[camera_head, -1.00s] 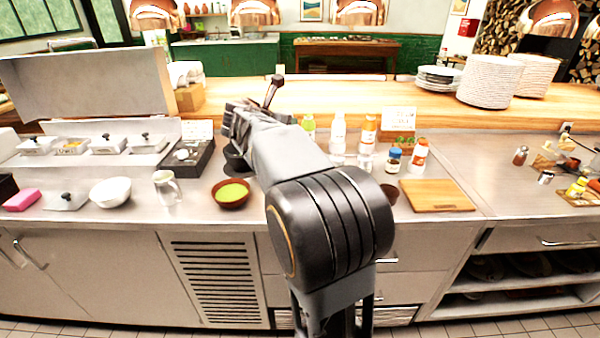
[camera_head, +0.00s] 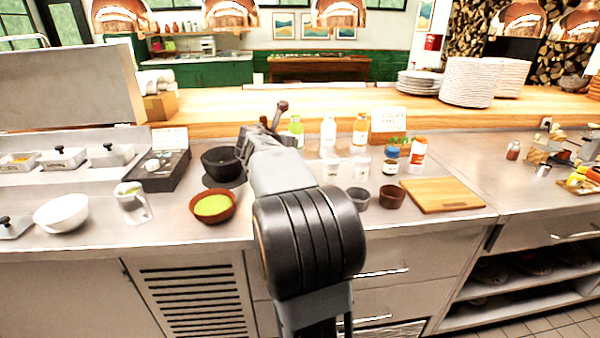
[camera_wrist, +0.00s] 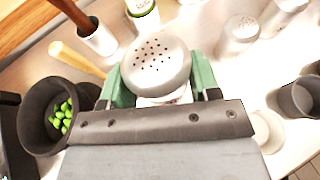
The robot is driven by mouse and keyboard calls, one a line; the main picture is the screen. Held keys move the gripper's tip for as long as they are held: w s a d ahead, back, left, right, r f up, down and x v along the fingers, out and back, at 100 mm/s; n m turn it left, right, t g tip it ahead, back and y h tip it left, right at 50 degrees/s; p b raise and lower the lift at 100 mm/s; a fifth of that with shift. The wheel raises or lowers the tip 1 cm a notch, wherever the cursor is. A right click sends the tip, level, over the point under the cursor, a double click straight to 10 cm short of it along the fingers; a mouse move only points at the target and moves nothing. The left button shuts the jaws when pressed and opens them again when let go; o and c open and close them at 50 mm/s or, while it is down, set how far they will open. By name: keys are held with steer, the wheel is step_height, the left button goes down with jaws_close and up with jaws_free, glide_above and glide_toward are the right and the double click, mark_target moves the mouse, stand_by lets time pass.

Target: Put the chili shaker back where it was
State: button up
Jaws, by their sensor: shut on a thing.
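The chili shaker (camera_wrist: 157,62) shows in the wrist view as a round, pale grey cap with many holes, seen from above. Its body and label are mostly hidden below the cap and behind my gripper. My gripper (camera_wrist: 158,82) is shut on it, with one green finger on each side. In the head view my arm reaches over the counter, and the fingers and held shaker are hidden behind it. Another shaker with a holed cap (camera_wrist: 240,32) stands up and to the right of the held one in the wrist view.
A black mortar (camera_head: 222,163) with green contents in the wrist view stands close left of my gripper. Bottles (camera_head: 361,130) and a blue-labelled jar (camera_head: 391,161) crowd the back. A green-filled bowl (camera_head: 214,206), small cups (camera_head: 391,196) and a wooden board (camera_head: 441,195) lie nearer the front.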

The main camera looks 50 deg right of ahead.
steer(key=d+f+b, duration=0.1)
steer(key=d+f, duration=0.1)
steer(key=f, duration=0.1)
steer(key=s+d+f+b, duration=0.1)
steer(key=d+f, duration=0.2)
steer(key=shift+s+d, duration=0.1)
steer(key=shift+s, duration=0.1)
steer(key=shift+d+f+b, duration=0.1)
steer(key=shift+f+b, duration=0.95)
steer(key=shift+f, duration=0.55)
steer(key=o, duration=1)
steer(key=shift+f, duration=0.1)
steer(key=shift+c, duration=0.2)
steer(key=shift+r, duration=0.25)
steer(key=p+v, duration=0.1)
steer(key=v, duration=1.1)
steer(key=shift+p, duration=0.3)
steer(key=shift+f, duration=0.15)
